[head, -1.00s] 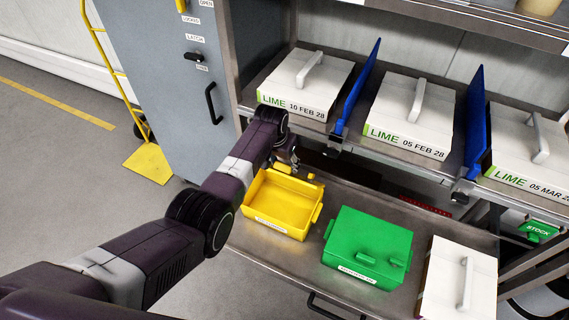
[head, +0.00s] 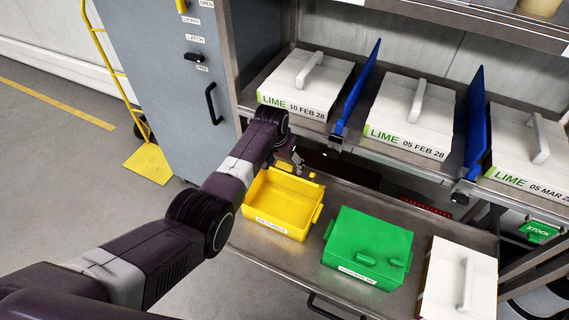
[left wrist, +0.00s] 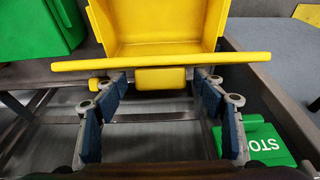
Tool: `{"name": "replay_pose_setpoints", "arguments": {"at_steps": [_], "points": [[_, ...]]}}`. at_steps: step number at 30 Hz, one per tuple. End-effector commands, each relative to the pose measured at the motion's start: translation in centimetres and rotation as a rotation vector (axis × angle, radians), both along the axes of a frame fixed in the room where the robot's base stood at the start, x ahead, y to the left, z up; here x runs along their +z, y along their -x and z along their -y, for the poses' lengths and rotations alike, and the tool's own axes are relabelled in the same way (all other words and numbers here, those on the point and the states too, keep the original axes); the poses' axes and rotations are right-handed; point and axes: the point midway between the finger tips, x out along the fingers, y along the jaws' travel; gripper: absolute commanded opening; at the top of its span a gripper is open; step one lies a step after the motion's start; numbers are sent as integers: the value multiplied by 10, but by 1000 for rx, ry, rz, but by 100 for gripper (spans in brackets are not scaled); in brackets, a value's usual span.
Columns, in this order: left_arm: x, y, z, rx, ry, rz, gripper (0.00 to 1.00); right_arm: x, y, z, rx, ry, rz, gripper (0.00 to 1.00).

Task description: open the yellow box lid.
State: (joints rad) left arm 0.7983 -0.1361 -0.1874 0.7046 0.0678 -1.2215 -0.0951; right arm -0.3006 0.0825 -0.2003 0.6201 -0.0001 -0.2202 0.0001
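The yellow box (head: 277,210) stands on the lower shelf in the head view. Its inside is exposed and looks empty, so its lid is open. In the left wrist view, the yellow lid (left wrist: 120,64) shows nearly edge-on as a long bar across the box, with a yellow block like a handle (left wrist: 160,79) below it. My left gripper (head: 297,160) is behind the box's far side. In the left wrist view its fingers (left wrist: 163,120) are spread wide on either side of the handle, with nothing held between them. My right gripper is not in view.
A closed green box (head: 365,235) and a white box (head: 445,280) stand to the right on the metal shelf (head: 262,255). White LIME boxes (head: 410,110) with blue dividers (head: 360,82) fill the shelf above, close to my left arm. A grey cabinet (head: 160,90) is at left.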

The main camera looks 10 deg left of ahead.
Motion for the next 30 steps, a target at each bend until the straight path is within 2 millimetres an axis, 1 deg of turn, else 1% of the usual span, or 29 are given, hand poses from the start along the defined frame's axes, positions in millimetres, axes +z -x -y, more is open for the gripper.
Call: {"name": "replay_pose_setpoints", "arguments": {"at_steps": [8,13,17,27,30], "points": [[0,1,0,0,-1,-2,64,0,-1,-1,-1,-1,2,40],[10,3,-1,0,0,0,64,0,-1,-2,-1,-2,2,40],[25,8,-3,1,0,1,64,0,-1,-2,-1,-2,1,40],[82,23,-7,0,1,2,64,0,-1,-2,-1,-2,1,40],[96,27,-9,-1,0,1,64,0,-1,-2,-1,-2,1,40]]}}
